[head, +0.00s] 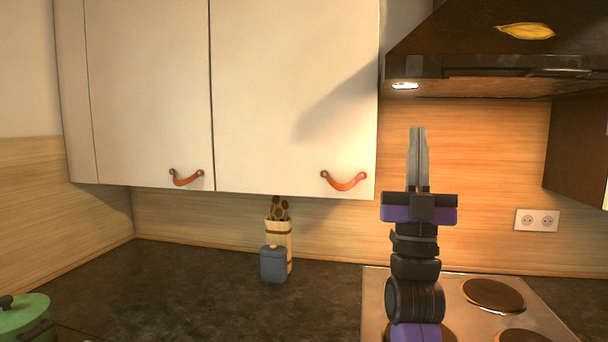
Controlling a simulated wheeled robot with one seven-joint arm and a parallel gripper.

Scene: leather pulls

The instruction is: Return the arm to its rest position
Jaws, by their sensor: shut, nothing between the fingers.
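My gripper (418,132) points straight up at the right of centre in the head view. Its two grey fingers are together with nothing between them. My arm rises from the bottom edge in front of the stove. The gripper stands in front of the wooden back wall, just right of the cupboard's lower right corner, and looks clear of the cupboard. The stove behind is partly hidden by my arm.
White wall cupboards (290,95) with leather pulls (343,181) (186,178) are closed. A range hood (490,65) hangs at upper right. The stove (455,300), a blue canister (273,265), a utensil holder (284,234) and a green pot (24,318) stand below. The middle-left counter is clear.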

